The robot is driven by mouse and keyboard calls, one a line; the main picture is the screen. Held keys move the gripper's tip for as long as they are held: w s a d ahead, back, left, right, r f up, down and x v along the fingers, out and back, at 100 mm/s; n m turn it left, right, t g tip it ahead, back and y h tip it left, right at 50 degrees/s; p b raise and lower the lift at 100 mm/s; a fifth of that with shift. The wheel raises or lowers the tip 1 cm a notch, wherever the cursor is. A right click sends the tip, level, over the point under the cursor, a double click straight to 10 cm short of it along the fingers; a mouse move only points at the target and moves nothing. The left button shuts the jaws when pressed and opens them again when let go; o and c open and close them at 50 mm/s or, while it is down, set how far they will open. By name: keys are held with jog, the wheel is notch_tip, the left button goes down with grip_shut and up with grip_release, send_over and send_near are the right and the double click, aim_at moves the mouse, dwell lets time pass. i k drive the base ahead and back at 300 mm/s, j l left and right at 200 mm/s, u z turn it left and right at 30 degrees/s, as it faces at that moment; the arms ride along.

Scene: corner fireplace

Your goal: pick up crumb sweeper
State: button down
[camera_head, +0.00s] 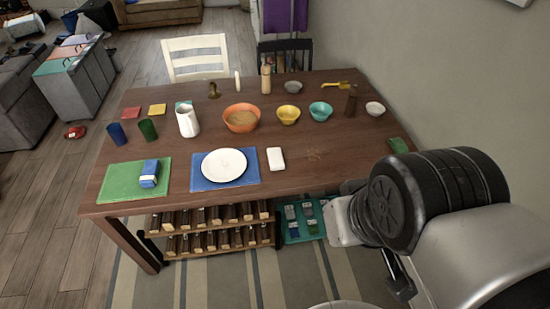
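A small white block with rounded corners (276,159) lies flat on the brown table (290,184), just right of the blue placemat (199,181). Faint light specks like crumbs (313,155) lie on the wood to its right. It looks most like the crumb sweeper, but I cannot be sure at this size. A yellow handled item (336,86) lies near the back right of the table. My arm fills the lower right, apart from the white block. A dark part below its black joint may be my gripper (400,284); its fingers cannot be made out.
A white plate (224,165) lies on the blue placemat. A blue-and-white item (149,174) sits on the green placemat (120,184). Bowls, a white pitcher (187,119) and cups stand farther back. A rack (208,233) and a teal tray (303,236) are under the table's front edge.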

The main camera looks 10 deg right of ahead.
aim_at(276, 160)
jog(key=i+j+z, duration=0.3)
jog(key=i+j, duration=0.15)
jog(key=i, duration=0.15)
jog(key=i+j+z, duration=0.25)
jog(key=i+j, duration=0.3)
